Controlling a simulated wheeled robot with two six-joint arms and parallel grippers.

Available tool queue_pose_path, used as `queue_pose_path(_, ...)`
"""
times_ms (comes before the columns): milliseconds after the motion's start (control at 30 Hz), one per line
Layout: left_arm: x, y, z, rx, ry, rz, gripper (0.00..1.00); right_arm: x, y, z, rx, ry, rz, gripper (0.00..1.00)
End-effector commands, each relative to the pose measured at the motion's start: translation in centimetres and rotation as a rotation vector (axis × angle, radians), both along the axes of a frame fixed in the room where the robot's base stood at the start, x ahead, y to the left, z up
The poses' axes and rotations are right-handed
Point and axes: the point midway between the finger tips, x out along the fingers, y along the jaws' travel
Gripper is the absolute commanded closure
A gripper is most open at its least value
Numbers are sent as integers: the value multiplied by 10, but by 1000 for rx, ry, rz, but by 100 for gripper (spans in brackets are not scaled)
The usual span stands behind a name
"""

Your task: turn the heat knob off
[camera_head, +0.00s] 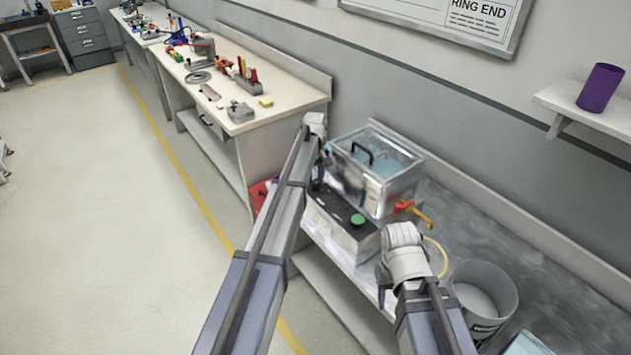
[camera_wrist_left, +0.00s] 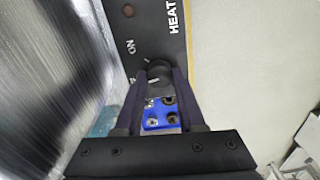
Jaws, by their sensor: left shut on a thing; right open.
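The heat knob (camera_wrist_left: 156,68) is a dark round knob on the black panel (camera_wrist_left: 156,30), which carries the words HEAT and ON, in the left wrist view. My left gripper (camera_wrist_left: 157,82) has its two dark fingers closed on the knob from either side. The knob's pointer mark cannot be made out. In the head view my left gripper (camera_head: 319,176) is at the far-left end of the control box (camera_head: 338,232), and it hides the knob. My right gripper (camera_head: 383,286) is open and empty, right of the control box.
A grey bucket (camera_head: 484,296) stands at the right.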

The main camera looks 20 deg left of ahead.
Motion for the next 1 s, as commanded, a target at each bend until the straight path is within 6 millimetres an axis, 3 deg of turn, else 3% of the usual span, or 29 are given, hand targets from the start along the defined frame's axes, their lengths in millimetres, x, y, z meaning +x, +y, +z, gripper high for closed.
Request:
queue_pose_path(400, 0, 0, 0, 0, 0, 165, 100, 0, 0, 0, 0, 0, 0, 50)
queue_pose_path(967, 0, 0, 0, 0, 0, 188, 100, 0, 0, 0, 0, 0, 0, 50)
queue_pose_path(1000, 0, 0, 0, 0, 0, 188, 57, 0, 0, 0, 0, 0, 0, 50)
